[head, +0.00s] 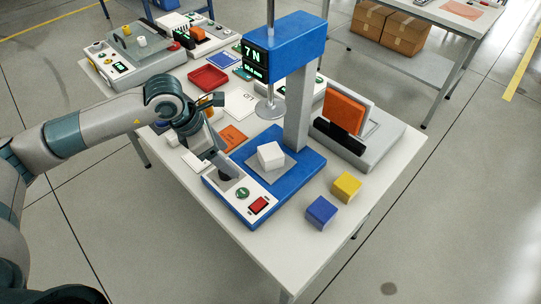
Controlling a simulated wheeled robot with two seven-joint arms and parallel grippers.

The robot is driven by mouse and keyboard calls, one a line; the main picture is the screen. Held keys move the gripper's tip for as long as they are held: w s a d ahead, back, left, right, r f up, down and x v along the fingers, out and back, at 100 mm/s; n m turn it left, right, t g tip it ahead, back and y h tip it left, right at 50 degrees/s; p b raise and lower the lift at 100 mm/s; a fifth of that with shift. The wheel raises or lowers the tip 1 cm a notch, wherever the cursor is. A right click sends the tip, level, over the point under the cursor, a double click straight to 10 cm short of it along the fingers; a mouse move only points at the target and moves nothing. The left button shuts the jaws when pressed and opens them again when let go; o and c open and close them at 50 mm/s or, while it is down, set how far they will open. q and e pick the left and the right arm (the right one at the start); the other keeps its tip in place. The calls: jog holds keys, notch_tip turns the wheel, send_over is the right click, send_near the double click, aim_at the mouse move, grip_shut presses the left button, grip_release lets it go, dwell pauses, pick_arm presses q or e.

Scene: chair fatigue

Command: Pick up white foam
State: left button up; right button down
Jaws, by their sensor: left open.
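The white foam (270,154) is a small white block. It sits on the grey plate (262,172) of the blue press machine (285,42), in front of its column and below its round metal foot (268,107). My left gripper (231,174) is open and points down over the front left of the machine's base, left of the foam and apart from it. Its fingertips are small and partly hard to make out. My right gripper is not in the view.
A blue cube (321,212) and a yellow cube (346,187) lie on the white table right of the machine. A grey device with an orange pad (344,112) stands behind them. A red tray (208,78) and papers lie at the back left. The table's front corner is clear.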

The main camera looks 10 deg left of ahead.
aim_at(261, 154)
pick_arm(q)
jog(key=w+d, duration=0.1)
jog(key=w+d+p, duration=0.1)
jog(key=d, duration=0.1)
jog(key=shift+w+d+r+p, duration=0.1)
jog(key=shift+r+p, duration=0.1)
jog(key=shift+p, duration=0.1)
jog(key=shift+w+d+f, duration=0.15)
jog(key=shift+w+d, duration=0.05)
jog(key=shift+d, duration=0.1)
jog(key=shift+w+d+p, duration=0.25)
jog(key=shift+d+p, duration=0.2)
jog(key=shift+w+d+r+p, duration=0.25)
jog(key=shift+w+d+p, duration=0.4)
jog(key=shift+d, duration=0.25)
jog(key=shift+p+x, duration=0.4)
jog(key=shift+x, duration=0.8)
jog(key=shift+w+d+f, duration=0.15)
jog(key=shift+d+f, duration=0.1)
jog(key=shift+f, duration=0.3)
